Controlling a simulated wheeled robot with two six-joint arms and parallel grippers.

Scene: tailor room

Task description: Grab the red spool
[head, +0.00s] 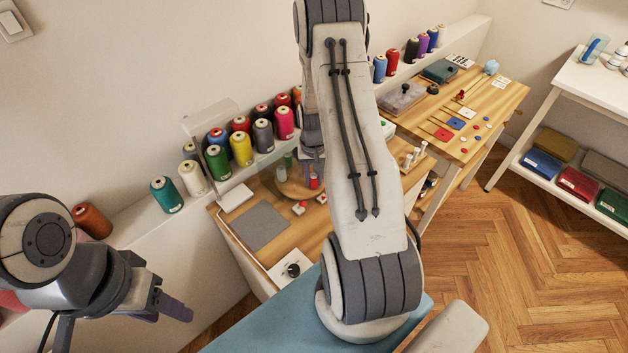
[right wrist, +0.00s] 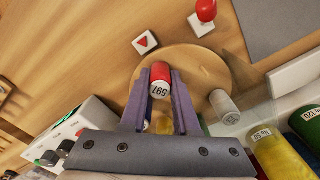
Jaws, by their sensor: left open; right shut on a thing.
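The red spool (right wrist: 160,75), its end marked 597, sits between the two fingers of my right gripper (right wrist: 159,88), which is shut on it. It is over the round wooden disc (right wrist: 197,62); I cannot tell whether it still touches the disc. In the head view the red spool (head: 313,181) shows small below my right gripper (head: 312,160), which is partly hidden by my arm. My left gripper (head: 170,305) is open and empty at the lower left, away from the desk.
A pale spool (right wrist: 224,106) and a yellowish one (right wrist: 161,124) stand on the disc near my fingers. Large thread cones (head: 241,149) line the ledge behind. A grey mat (head: 260,226) lies left.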

